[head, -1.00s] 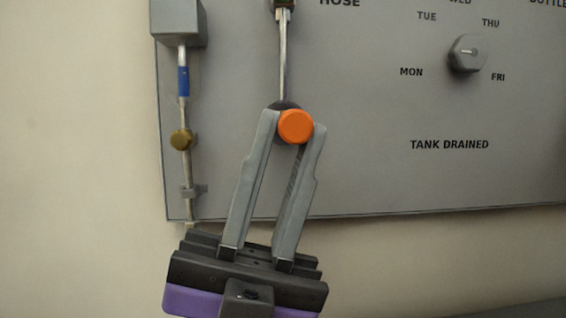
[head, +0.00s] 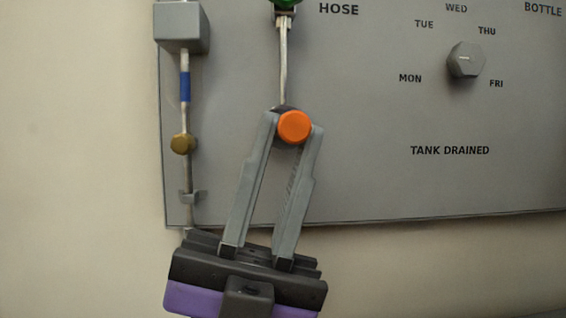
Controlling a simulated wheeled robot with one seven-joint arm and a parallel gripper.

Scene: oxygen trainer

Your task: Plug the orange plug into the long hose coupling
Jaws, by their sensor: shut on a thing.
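The orange plug (head: 294,127) shows its round face between the fingertips of my gripper (head: 292,125). My gripper is shut on it, in front of the grey panel. A dark round piece (head: 283,109) shows just behind and above the plug, at the lower end of a pale hose (head: 284,60). This may be the long hose coupling; the plug hides most of it. I cannot tell whether plug and dark piece are joined or only overlap in the view. The hose runs up to a green fitting (head: 286,4) at the top edge.
Left of my gripper, a second line hangs from a grey box (head: 181,27), with a blue band (head: 185,87), a brass fitting (head: 183,144) and a clip (head: 191,196). A grey dial (head: 466,60) sits at the right of the panel (head: 370,130). The panel between is clear.

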